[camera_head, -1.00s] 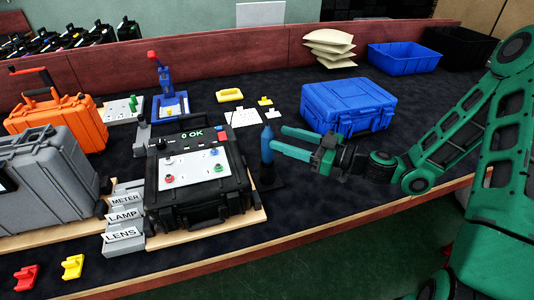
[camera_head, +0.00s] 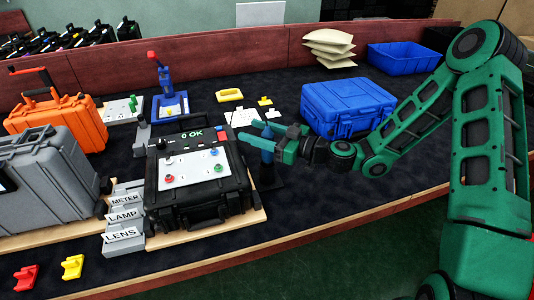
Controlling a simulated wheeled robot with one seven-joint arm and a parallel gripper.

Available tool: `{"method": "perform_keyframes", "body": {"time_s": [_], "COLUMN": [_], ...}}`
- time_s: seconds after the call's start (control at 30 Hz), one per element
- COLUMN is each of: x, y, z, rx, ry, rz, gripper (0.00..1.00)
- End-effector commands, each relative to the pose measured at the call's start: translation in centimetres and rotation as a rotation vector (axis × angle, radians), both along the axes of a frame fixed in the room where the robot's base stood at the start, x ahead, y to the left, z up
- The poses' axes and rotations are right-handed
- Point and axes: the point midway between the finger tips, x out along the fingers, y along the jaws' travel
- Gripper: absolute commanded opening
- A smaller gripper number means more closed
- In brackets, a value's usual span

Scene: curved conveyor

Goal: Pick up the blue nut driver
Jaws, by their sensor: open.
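The blue nut driver (camera_head: 267,143) stands upright in a dark holder (camera_head: 268,174) just right of the black tester case. My gripper (camera_head: 262,137) comes from the right at the height of its blue handle. The green fingers are apart, one on the far side and one on the near side, and the handle shows between or right beside them. The near finger hides part of the handle. I cannot tell whether either finger touches it.
The black case (camera_head: 205,203) with a display reading "0 OK" stands close on the left. A blue case (camera_head: 348,108) stands behind my gripper. White boards (camera_head: 242,116) with yellow parts lie behind the driver.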

Motion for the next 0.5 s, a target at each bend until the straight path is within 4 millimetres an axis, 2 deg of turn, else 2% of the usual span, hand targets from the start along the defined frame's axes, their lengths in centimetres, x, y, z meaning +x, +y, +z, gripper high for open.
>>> {"method": "perform_keyframes", "body": {"time_s": [0.13,0.33,0.5], "x": [0.0,-0.01,-0.01], "y": [-0.04,-0.05,-0.05], "z": [-0.01,-0.02,0.03], "rx": [0.0,0.0,0.001], "ry": [0.0,0.0,0.0], "rz": [0.0,0.0,0.0], "gripper": [0.48,0.0,0.0]}}
